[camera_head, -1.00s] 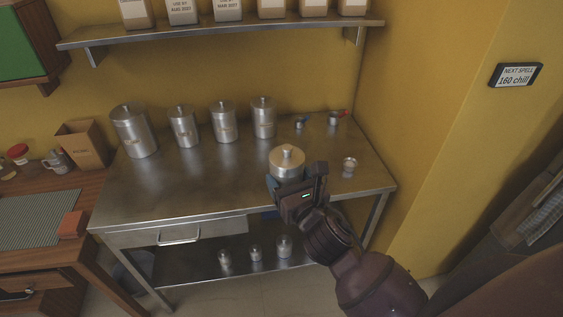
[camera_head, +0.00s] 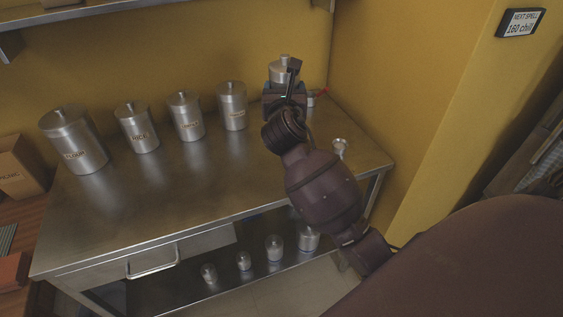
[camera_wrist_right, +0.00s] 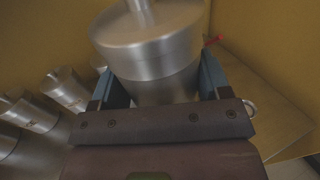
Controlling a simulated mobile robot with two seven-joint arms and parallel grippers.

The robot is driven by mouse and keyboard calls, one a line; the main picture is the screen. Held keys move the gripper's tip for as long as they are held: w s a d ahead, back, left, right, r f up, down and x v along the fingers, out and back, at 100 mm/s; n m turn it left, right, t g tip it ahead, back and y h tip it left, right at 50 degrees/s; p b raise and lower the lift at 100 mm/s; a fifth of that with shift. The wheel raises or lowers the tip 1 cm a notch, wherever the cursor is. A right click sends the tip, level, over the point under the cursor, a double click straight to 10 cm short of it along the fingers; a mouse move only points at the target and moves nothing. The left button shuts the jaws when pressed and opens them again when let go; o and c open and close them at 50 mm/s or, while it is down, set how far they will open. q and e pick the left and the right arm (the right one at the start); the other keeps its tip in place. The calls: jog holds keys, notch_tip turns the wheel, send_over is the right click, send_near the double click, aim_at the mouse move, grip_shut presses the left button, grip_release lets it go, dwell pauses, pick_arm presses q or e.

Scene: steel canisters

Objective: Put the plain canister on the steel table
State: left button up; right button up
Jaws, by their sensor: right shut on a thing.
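The plain canister (camera_head: 282,72) is steel with a knobbed lid; no label shows on the part I can see. My right gripper (camera_head: 284,92) is shut on it, at the back right of the steel table (camera_head: 190,205), by the yellow wall. In the right wrist view the canister (camera_wrist_right: 150,55) stands between the two blue fingers of the gripper (camera_wrist_right: 156,88), roughly upright. Its base is hidden by the gripper, so I cannot tell whether it touches the table. My left gripper is not in view.
Several labelled canisters stand in a row to the left, the nearest one (camera_head: 232,106) beside the gripper. A red-handled item (camera_head: 318,95) is just right of the gripper. A small cup (camera_head: 339,147) stands near the right edge. The table's front is clear.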

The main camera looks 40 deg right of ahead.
notch_tip(320, 180, down, 20)
jog(key=b, duration=0.7)
jog(key=shift+a+r+b, duration=0.1)
jog(key=shift+r+b, duration=0.05)
jog(key=shift+b, duration=0.15)
jog(key=shift+r, duration=0.25)
jog(key=shift+f, duration=0.2)
jog(key=o, duration=1)
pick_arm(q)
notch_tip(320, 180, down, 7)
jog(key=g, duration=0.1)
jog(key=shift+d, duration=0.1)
